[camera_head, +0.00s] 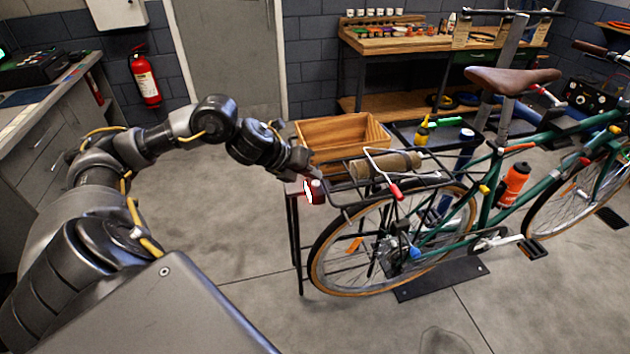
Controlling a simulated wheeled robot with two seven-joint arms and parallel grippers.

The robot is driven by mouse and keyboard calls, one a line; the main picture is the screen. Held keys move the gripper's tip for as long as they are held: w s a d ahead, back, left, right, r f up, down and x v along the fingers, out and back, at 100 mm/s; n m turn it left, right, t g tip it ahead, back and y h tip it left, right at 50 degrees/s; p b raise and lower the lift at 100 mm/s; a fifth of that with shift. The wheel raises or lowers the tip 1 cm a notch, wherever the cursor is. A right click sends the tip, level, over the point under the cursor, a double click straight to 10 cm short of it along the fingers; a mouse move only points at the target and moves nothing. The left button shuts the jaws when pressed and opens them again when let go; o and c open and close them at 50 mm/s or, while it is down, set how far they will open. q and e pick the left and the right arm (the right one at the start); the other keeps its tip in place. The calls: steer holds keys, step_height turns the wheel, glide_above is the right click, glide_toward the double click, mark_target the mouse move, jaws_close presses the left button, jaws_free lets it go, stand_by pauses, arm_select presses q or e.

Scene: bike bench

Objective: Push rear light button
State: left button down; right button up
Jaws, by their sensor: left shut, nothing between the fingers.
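The rear light (314,191) is a small red unit with a bright white and red glow, at the back end of the rear rack of the green bicycle (460,236). My left arm reaches in from the left, and my left gripper (306,177) is shut and empty at the rear light, just above and behind it. Whether the fingertips touch the light cannot be told at this size. The light's button is too small to make out or is hidden by the gripper. My right gripper is not in view.
A wooden crate (342,135) stands just behind the rack, close to my left wrist. A rolled bundle (385,165) lies on the rack (432,181). A workbench (405,45) stands at the back wall. A grey counter (45,125) is at the left.

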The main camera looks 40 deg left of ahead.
mark_target(312, 186)
arm_select(q)
step_height(312, 186, up, 6)
steer(key=p, duration=0.5)
stand_by(0.5)
